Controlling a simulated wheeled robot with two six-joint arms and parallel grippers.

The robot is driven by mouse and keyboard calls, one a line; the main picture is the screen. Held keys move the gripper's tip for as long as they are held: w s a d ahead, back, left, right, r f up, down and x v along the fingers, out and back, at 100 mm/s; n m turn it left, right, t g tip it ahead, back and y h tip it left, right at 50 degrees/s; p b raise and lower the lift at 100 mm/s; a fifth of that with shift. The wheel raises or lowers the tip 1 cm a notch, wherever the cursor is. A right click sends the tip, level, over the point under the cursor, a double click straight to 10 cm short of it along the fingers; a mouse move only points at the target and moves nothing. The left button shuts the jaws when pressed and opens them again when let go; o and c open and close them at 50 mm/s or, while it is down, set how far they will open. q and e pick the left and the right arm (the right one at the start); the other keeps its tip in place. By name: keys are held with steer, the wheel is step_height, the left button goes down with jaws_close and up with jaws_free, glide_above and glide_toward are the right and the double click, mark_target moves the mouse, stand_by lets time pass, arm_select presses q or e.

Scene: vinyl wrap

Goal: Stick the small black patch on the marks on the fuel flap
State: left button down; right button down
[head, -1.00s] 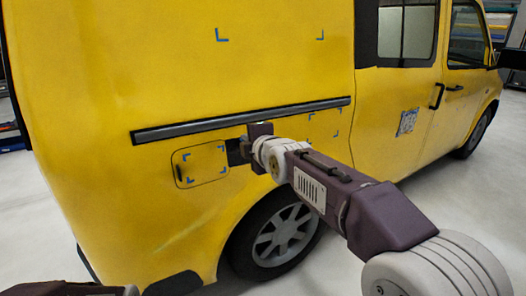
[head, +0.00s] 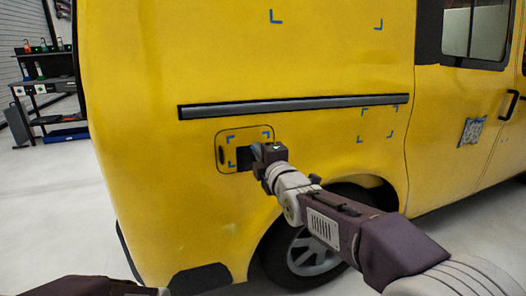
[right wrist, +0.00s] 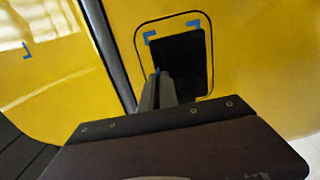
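The fuel flap (head: 222,152) is a rounded yellow panel on the van's side, with small blue corner marks on it. My right gripper (head: 256,154) is at the flap's right part, shut on the small black patch (head: 243,158). In the right wrist view the patch (right wrist: 182,62) lies over the flap (right wrist: 202,20), with blue marks showing at its upper corners and near the fingers (right wrist: 157,92). The fingers hold the patch by its lower-left edge in that view. I cannot tell whether the patch touches the flap. My left gripper is out of view.
A dark rail (head: 290,107) runs along the van just above the flap. Other blue corner marks (head: 378,123) sit to the right and higher up. A blue-and-white patterned square (head: 471,131) is near the door. A shelf (head: 40,92) stands far left.

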steer(key=p+x, duration=0.1)
steer(key=x, duration=0.2)
steer(key=shift+w+a+r+p, duration=0.1)
steer(key=shift+w+r+p, duration=0.1)
steer(key=shift+p, duration=0.15)
steer(key=shift+w+a+f, duration=0.15)
steer(key=shift+w+f, duration=0.05)
steer(key=shift+w, duration=0.35)
steer(key=shift+w+a+r+p, duration=0.1)
steer(key=shift+w+a+p, duration=0.05)
steer(key=shift+w+p, duration=0.35)
stand_by(0.9)
steer(key=c, duration=1.6)
jaws_free()
steer(key=shift+o, duration=0.2)
